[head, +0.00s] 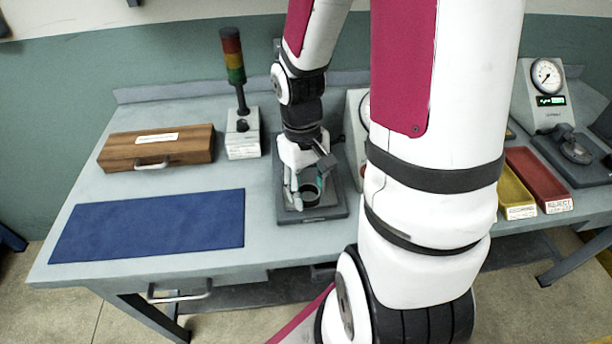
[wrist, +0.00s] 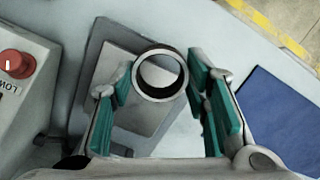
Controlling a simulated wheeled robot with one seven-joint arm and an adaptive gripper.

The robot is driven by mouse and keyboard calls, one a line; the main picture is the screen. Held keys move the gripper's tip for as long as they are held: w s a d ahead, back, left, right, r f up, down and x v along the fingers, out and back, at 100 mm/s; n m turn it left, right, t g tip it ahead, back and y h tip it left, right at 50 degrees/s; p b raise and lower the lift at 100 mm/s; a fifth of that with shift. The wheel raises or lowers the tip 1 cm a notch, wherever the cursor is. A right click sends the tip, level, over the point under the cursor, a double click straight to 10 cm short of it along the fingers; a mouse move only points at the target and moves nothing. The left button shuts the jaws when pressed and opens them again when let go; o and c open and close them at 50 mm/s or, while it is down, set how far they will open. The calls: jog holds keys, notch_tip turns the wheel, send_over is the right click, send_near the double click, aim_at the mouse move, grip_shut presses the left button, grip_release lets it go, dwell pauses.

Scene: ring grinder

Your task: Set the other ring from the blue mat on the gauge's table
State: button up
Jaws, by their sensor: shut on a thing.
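A grey metal ring (wrist: 160,96) is between the green-padded fingers of my gripper (wrist: 163,88), which is shut on it. In the head view my gripper (head: 308,190) holds the ring low over a grey plate (head: 290,217); I cannot tell whether the ring touches it. The plate also shows beneath the ring in the wrist view (wrist: 125,85). The plate is beside a pale grey housing (head: 355,135), mostly hidden by my arm. The blue mat (head: 150,225) is bare. A dial gauge (head: 545,80) with a dark base stands at the far right.
A wooden case (head: 157,148) and a stack light (head: 235,70) on a grey box stand left of the plate. Yellow (head: 513,188) and red (head: 540,178) trays are at the right. A red knob (wrist: 15,63) is on the housing close by in the wrist view.

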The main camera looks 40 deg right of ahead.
jog(key=w+d, duration=0.5)
jog(key=shift+w+f, duration=0.25)
jog(key=shift+f, duration=1.85)
jog(key=shift+f, duration=0.15)
jog(key=o, duration=1.2)
